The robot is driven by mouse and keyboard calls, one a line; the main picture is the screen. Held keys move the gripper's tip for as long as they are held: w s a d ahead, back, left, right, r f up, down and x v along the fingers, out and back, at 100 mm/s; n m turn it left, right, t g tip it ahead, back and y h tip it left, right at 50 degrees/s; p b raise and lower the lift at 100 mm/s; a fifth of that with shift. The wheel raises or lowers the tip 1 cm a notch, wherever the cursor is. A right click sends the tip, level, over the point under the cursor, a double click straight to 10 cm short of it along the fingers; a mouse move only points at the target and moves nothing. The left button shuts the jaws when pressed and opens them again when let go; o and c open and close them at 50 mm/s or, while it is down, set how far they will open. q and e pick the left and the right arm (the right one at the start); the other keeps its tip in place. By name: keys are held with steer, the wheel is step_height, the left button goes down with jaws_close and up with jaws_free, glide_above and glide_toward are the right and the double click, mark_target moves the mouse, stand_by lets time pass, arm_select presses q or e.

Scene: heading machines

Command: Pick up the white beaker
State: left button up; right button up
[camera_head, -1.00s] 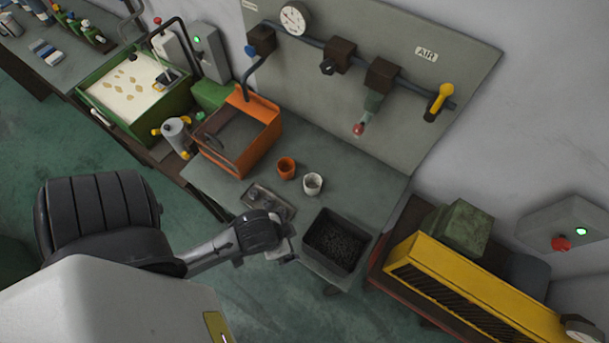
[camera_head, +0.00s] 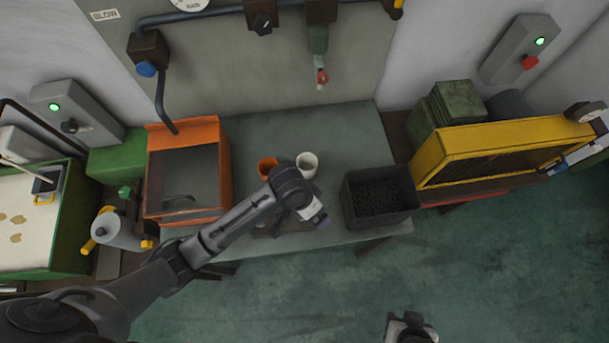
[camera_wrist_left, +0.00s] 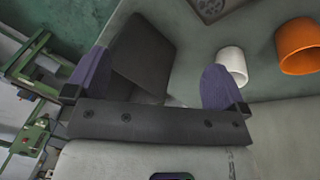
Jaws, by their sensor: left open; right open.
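The white beaker (camera_head: 307,165) stands upright on the grey workbench, right of the orange beaker (camera_head: 267,167) and just behind my left wrist. My left gripper (camera_head: 317,214) is over the bench's front part, in front of the white beaker and apart from it. In the left wrist view, its two purple-grey fingers (camera_wrist_left: 155,78) are spread with nothing held. There the white beaker (camera_wrist_left: 233,65) lies just beyond the right finger, with the orange beaker (camera_wrist_left: 299,47) farther right. My right gripper (camera_head: 410,328) is at the bottom edge over the floor, open, partly cut off.
A black bin of dark granules (camera_head: 380,198) stands on the bench, right of my left gripper. An orange tank (camera_head: 188,170) stands at left. A dark metal plate sits partly hidden under my left gripper. A hanging red-tipped nozzle (camera_head: 321,77) is above the back of the bench.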

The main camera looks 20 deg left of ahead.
arm_select(q)
steer(key=w+f+g+b, duration=0.1)
steer(key=w+f+b, duration=0.35)
steer(key=w, duration=0.25)
steer(key=n+g+y+b, duration=0.2)
steer(key=n+y+b, duration=0.15)
steer(key=b, duration=0.65)
glide_above(307, 166)
steer(key=shift+m, duration=0.45)
steer(key=f, duration=0.3)
steer(key=s+f+b, duration=0.1)
steer(key=f, duration=0.2)
steer(key=shift+s+d+f, duration=0.1)
steer(key=shift+s+f, duration=0.1)
steer(key=f, duration=0.2)
steer(key=f+b, duration=0.1)
steer(key=f, duration=0.1)
steer(key=shift+s+d+f, duration=0.1)
steer(key=shift+d, duration=0.15)
steer(key=shift+s+f, duration=0.1)
steer(key=shift+f, duration=0.45)
arm_select(e)
step_height(307, 166, down, 19)
steer(key=shift+w+d+r, duration=0.15)
steer(key=shift+d, duration=0.1)
arm_select(q)
steer(key=c, duration=0.9)
